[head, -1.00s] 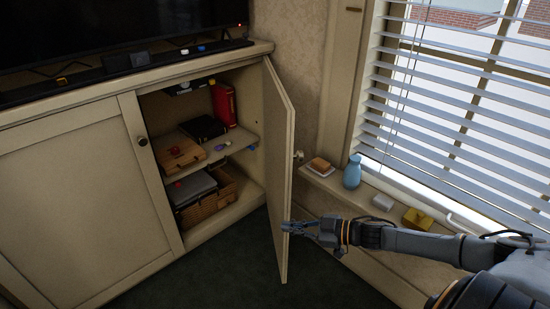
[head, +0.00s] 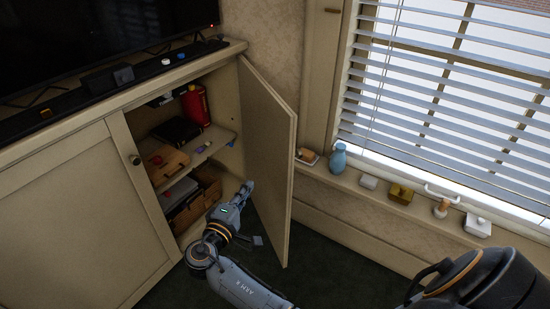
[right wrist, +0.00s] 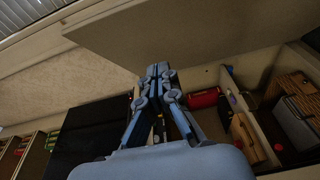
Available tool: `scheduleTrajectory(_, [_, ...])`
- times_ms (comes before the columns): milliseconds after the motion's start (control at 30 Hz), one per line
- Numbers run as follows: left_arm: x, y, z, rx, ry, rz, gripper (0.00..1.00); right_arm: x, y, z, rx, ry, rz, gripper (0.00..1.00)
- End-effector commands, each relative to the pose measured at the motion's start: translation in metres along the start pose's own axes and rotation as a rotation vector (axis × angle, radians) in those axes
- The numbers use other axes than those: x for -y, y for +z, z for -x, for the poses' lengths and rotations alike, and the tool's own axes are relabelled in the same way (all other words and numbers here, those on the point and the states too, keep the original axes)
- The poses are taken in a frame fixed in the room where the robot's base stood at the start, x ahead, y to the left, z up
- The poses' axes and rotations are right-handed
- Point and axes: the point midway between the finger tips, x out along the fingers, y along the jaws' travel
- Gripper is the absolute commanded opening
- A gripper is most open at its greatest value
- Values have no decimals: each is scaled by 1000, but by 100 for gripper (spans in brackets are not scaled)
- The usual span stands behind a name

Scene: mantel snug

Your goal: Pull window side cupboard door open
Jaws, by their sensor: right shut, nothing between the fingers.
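The window side cupboard door (head: 266,150) stands open, swung out toward the window, with its inner face showing. It fills the top of the right wrist view as a broad pale panel (right wrist: 150,35). My right gripper (head: 247,187) is shut and empty, in front of the cupboard opening on the inner side of the door. In the head view its fingertips overlap the door's inner face; I cannot tell whether they touch. In the right wrist view the closed fingers (right wrist: 158,70) point toward the door panel. The door's knob is not clearly visible. My left gripper is out of view.
The cupboard shelves hold a red item (head: 195,104), a black book (head: 177,130), a wooden box (head: 166,163) and a basket (head: 196,203). The closed neighbouring door (head: 75,215) is at left. A window ledge with a blue vase (head: 338,158) is at right.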

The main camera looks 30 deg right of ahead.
Motion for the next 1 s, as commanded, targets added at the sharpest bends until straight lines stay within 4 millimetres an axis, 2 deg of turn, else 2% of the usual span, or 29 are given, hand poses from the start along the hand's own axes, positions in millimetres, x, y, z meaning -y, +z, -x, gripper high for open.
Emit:
scheduleTrajectory(100, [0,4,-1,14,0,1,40,-8,2,2,34,10,4,0])
scheduleTrajectory(233, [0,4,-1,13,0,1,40,-8,3,-12,36,12,6,0])
scheduleTrajectory(667, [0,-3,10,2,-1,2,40,-9,7,-100,34,12,5,0])
scheduleTrajectory(800, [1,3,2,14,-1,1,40,-9,24,-113,32,10,5,0])
scheduleTrajectory(1000, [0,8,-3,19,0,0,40,-8,34,-122,32,8,4,0])
